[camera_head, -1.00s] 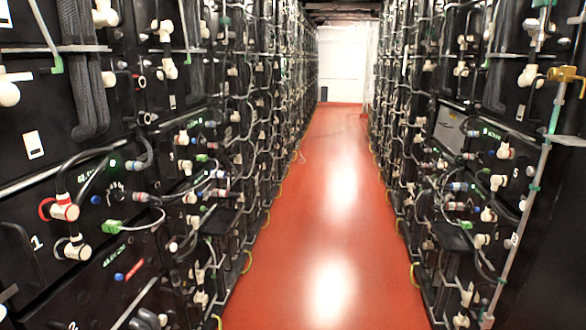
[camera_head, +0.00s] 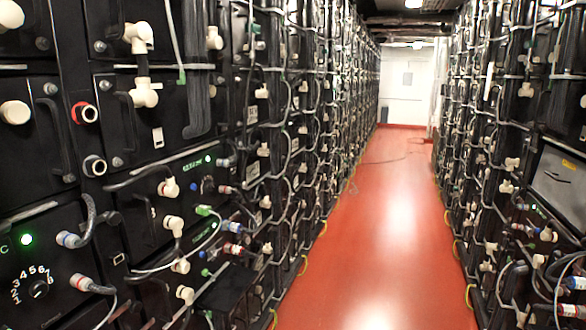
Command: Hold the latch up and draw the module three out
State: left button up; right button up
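Black battery modules are stacked in racks along both sides of an aisle. The nearest one on the left, a module with a numbered dial (camera_head: 40,290) and a lit green lamp (camera_head: 27,239), is cut off by the frame's lower left edge. Beside it to the right is a module with green lettering (camera_head: 195,165) and several cable plugs. Black bar handles (camera_head: 62,140) show on the left fronts. I cannot tell which module is number three, and no latch can be made out. Neither of my grippers is in view.
The red floor (camera_head: 385,225) of the aisle is clear toward the white end wall (camera_head: 403,85), apart from a thin cable far back. Cables and white connectors stick out from both racks. A grey panel (camera_head: 560,180) shows at the right.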

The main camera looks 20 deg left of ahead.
aim_at(155, 210)
jog(key=i+l+u, duration=0.1)
jog(key=i+u, duration=0.2)
jog(key=i, duration=0.2)
jog(key=i+l+u, duration=0.25)
jog(key=i, duration=0.25)
jog(key=i+l+u, duration=0.3)
jog(key=i, duration=0.15)
jog(key=j, duration=0.1)
